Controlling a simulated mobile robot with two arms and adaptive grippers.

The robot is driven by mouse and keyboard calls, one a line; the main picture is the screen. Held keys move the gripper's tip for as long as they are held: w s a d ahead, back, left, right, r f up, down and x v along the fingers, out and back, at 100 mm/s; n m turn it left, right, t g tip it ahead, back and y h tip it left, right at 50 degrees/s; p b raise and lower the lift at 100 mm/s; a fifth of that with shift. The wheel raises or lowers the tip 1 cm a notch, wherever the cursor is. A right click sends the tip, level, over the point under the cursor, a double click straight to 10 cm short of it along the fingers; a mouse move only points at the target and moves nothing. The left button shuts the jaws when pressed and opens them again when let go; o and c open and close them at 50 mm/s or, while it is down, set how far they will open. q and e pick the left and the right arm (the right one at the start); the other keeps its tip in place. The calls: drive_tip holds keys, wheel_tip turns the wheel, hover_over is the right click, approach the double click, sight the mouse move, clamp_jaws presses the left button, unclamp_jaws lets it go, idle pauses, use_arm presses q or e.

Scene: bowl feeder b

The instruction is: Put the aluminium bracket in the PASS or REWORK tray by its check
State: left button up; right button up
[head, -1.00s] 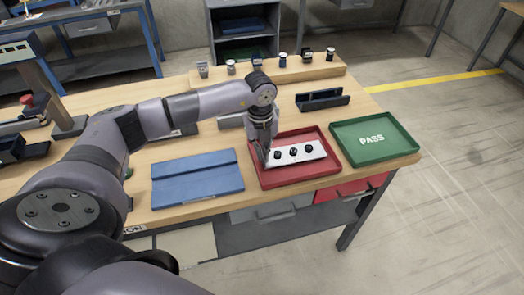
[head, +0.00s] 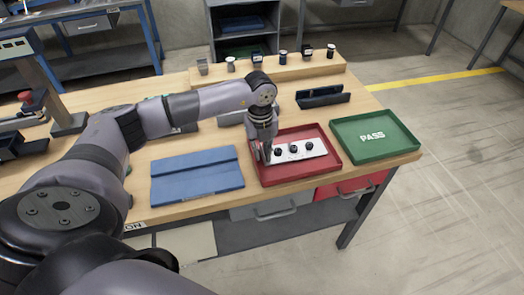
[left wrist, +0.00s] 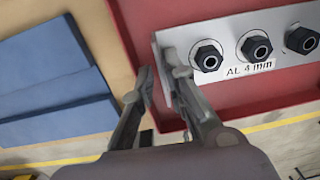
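The aluminium bracket (head: 316,148) is a pale plate with three dark bolts or nuts, lying in the red tray (head: 335,160). In the left wrist view the bracket (left wrist: 225,28) carries a label reading "AL 4 mm". My left gripper (left wrist: 160,72) is at the bracket's left end, with its fingers apart and the bracket's left edge showing between the fingertips. Contact cannot be told. In the head view the left gripper (head: 264,157) points down into the red tray's left side. The green PASS tray (head: 405,151) stands empty to the right. My right gripper is not in view.
A blue folder-like board (head: 197,177) lies left of the red tray. A dark channel-shaped holder (head: 322,97) stands behind the trays. Several small parts stand on a raised wooden ledge (head: 210,80) at the back. The table's front edge is close to the trays.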

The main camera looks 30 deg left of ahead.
use_arm(q)
drive_tip(key=shift+r+p, duration=0.3)
drive_tip(key=shift+r, duration=0.15)
wheel_tip(320, 180, up, 12)
drive_tip(key=b, duration=0.2)
drive_tip(key=shift+r, duration=0.15)
drive_tip(key=shift+s, duration=0.1)
